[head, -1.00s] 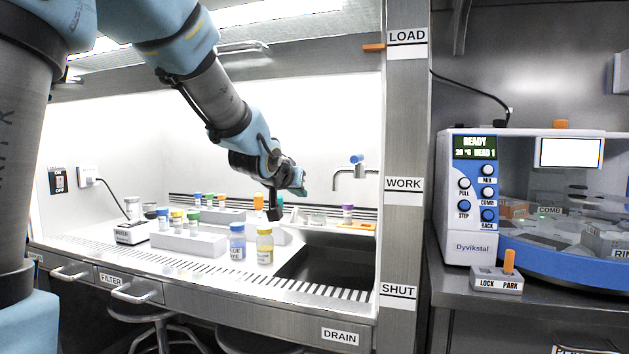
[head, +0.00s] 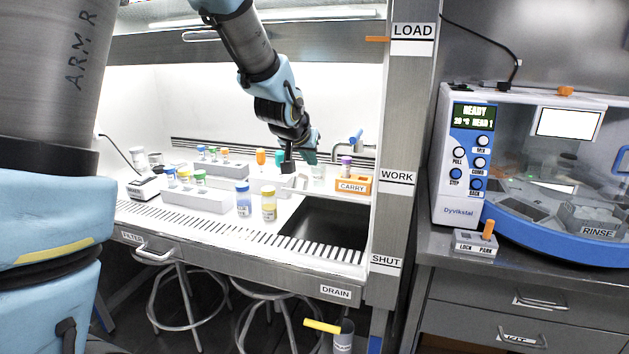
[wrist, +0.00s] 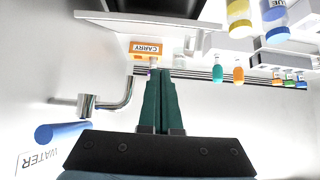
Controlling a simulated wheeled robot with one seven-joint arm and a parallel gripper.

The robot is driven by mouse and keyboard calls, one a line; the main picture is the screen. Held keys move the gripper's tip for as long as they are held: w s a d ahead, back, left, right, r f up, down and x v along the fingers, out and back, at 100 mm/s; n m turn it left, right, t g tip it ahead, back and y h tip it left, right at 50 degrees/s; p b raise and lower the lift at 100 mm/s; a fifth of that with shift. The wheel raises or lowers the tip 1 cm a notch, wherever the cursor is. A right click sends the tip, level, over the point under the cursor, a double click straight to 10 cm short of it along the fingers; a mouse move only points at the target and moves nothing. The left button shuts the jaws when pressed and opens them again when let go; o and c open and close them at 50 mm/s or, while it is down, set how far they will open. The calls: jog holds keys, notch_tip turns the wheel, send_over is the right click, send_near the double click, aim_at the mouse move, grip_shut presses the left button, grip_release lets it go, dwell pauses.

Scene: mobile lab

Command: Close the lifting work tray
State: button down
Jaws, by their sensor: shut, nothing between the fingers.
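I cannot pick out the lifting work tray with certainty. A dark rectangular opening (head: 332,226) lies in the right part of the white work surface (head: 205,222) of the hood. Its edge also shows dark at the top of the upside-down wrist view (wrist: 145,5). A pale raised piece with a handle-like shape (head: 299,183) stands behind the opening; its link to the tray is unclear. My gripper (head: 312,156) is above and behind the opening, near the back wall. Its green fingers (wrist: 160,74) are shut together and empty, pointing toward the orange CARRY block in the wrist view.
Racks of vials stand behind. The hood's right post (head: 399,150) and a blue-white machine (head: 470,165) bound the right.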

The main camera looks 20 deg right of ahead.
jog(key=p, duration=0.2)
send_over(315, 194)
jog(key=w+d, duration=0.1)
notch_tip(315, 194, down, 5)
jog(key=shift+d, duration=0.1)
jog(key=shift+s+a+f+p, duration=0.2)
jog(key=shift+s+a+f, duration=0.1)
jog(key=shift+f, duration=0.2)
jog(key=shift+s+a+f+p, duration=0.15)
jog(key=shift+s+a+f, duration=0.1)
jog(key=shift+f, duration=0.25)
jog(key=shift+s+a+f, duration=0.2)
jog(key=shift+f, duration=0.45)
jog(key=shift+f, duration=0.1)
jog(key=f+b, duration=0.2)
jog(key=b, duration=0.2)
jog(key=s+a+f+t+h+b, duration=0.1)
jog(key=f+b, duration=0.1)
jog(key=b, duration=0.3)
jog(key=s+a+f+t+h+b, duration=0.1)
jog(key=f+b, duration=0.2)
jog(key=b, duration=0.1)
jog(key=shift+s+a, duration=0.1)
jog(key=shift+s, duration=0.1)
jog(key=f+b, duration=0.2)
jog(key=b, duration=0.1)
jog(key=s+a+f+b, duration=0.1)
jog(key=shift+f+b, duration=0.35)
jog(key=shift+f, duration=0.05)
jog(key=shift+r, duration=0.1)
